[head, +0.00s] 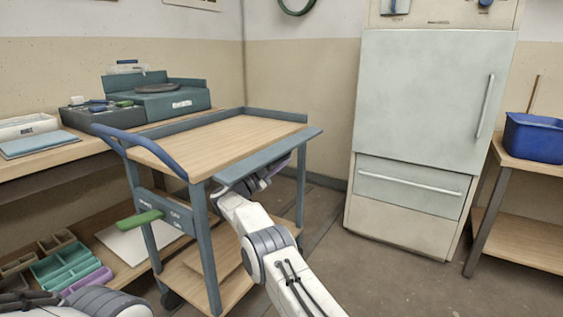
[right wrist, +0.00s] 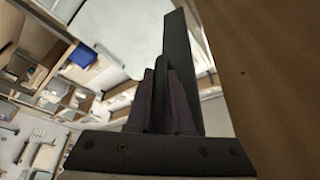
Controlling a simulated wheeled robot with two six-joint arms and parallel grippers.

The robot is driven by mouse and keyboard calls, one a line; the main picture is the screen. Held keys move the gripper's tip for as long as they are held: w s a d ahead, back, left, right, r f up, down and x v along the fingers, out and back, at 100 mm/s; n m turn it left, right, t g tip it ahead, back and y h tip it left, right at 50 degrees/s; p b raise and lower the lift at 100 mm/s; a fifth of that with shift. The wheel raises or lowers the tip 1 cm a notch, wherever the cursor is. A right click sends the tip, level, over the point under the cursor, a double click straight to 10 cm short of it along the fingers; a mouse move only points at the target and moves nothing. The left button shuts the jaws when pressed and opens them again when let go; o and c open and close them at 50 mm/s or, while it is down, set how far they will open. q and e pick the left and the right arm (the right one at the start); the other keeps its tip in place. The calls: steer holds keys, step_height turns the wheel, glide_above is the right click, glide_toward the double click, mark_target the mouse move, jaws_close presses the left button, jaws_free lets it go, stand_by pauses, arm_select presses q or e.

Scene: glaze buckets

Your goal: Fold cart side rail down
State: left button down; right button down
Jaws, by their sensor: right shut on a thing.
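The cart (head: 199,219) has a wooden top and blue-grey frame. Its side rail (head: 268,159), a blue-grey strip, runs along the edge nearest me, about level with the top rather than standing upright like the back rail (head: 275,115). My right gripper (head: 262,177) is shut on the side rail from below; its fingertips are mostly hidden under it. In the right wrist view the dark fingers (right wrist: 168,100) show beside a brown wooden surface. Only part of my left arm shows at the lower left; its gripper cannot be made out.
A green lever (head: 141,218) sticks out from the cart's left side, by a brake label. A workbench (head: 40,165) stands left and a pale cabinet (head: 430,110) behind right. A blue bin (head: 534,138) sits on a side shelf. The floor right of the cart is clear.

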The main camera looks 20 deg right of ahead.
steer(key=c, duration=0.8)
jaws_free()
steer(key=shift+r, duration=0.15)
